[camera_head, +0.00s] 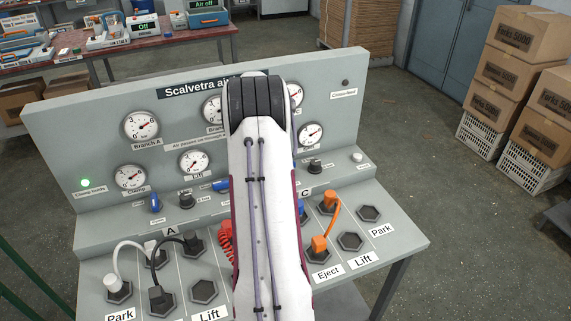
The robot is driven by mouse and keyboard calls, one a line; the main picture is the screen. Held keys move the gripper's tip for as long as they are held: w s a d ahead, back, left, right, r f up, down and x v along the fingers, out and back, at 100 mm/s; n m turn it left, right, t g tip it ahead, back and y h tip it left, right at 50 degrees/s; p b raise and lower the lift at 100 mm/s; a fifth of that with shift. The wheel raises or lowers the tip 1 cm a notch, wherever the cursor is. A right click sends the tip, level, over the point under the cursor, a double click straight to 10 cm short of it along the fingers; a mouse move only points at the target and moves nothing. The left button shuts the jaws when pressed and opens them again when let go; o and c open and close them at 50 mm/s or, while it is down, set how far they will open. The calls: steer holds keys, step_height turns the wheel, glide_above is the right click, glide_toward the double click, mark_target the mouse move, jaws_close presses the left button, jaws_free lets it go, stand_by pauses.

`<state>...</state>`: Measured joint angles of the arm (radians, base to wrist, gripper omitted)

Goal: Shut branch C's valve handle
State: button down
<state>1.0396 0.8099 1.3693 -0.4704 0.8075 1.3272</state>
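My own white arm runs up the middle of the picture, and its end and gripper are hidden behind it. Branch C's valve handle cannot be made out clearly; the place where it would sit on the ledge is mostly covered by my arm. The letter C label (304,194) shows just right of the arm. A blue part (301,208) peeks out below it, partly covered; I cannot tell what it is. Two other blue valve handles show on the ledge: the left one (155,203) stands upright along the panel, the middle one (220,186) lies sideways.
Gauges fill the upright panel (75,140). Orange (319,243), white (117,284) and black (158,296) plugs with cables sit on the sloping deck, with a red coiled hose (226,240) beside my arm. A black knob (314,166) stands right of the arm. Boxes (525,75) stand on the floor at right.

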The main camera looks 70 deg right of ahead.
steer(key=shift+m, duration=0.3)
steer(key=c, duration=2)
jaws_free()
steer(key=shift+v, duration=3.75)
